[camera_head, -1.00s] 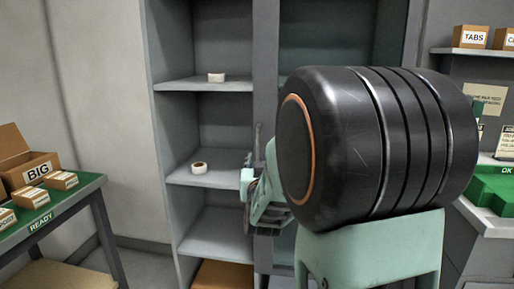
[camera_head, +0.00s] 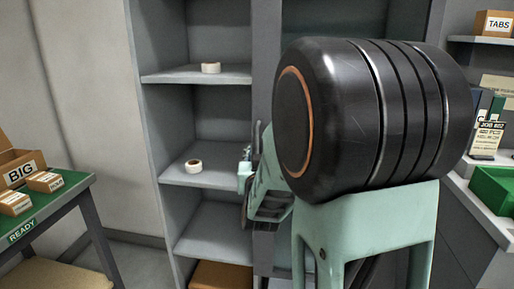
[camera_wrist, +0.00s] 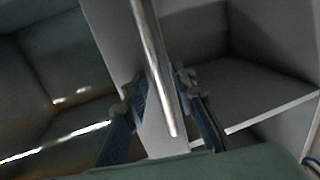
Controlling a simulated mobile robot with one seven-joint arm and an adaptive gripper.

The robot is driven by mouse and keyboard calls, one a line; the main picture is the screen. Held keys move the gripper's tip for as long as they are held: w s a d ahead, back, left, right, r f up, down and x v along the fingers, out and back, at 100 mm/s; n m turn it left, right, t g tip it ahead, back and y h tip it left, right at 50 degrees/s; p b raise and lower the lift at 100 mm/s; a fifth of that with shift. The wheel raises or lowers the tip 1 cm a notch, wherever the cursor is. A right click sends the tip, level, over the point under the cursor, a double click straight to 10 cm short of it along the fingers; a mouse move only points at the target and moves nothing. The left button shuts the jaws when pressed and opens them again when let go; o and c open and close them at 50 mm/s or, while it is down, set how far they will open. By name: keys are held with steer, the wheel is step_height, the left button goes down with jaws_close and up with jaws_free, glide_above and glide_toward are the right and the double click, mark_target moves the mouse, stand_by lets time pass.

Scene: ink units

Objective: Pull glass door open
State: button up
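A grey cabinet (camera_head: 262,40) stands ahead. Its left side shows open shelves; a darker, glassy section (camera_head: 330,18) right of the upright post is mostly hidden by my arm. A slim vertical handle (camera_head: 256,138) shows at the post. In the wrist view, the metal handle bar (camera_wrist: 152,60) runs between the two fingers of my gripper (camera_wrist: 161,88). Narrow gaps seem to show on both sides of the bar, so the fingers look open around it. In the head view my gripper (camera_head: 245,172) is at the handle, small and partly covered by my arm.
White tape rolls (camera_head: 194,166) lie on the shelves, and a cardboard box (camera_head: 222,275) is at the bottom. A green-topped table (camera_head: 60,200) with boxes stands left. A counter (camera_head: 480,205) with a green bin (camera_head: 495,188) is at right. Some bare floor shows at lower left.

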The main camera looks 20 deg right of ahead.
steer(key=shift+w, duration=0.1)
steer(key=shift+c, duration=0.5)
jaws_close()
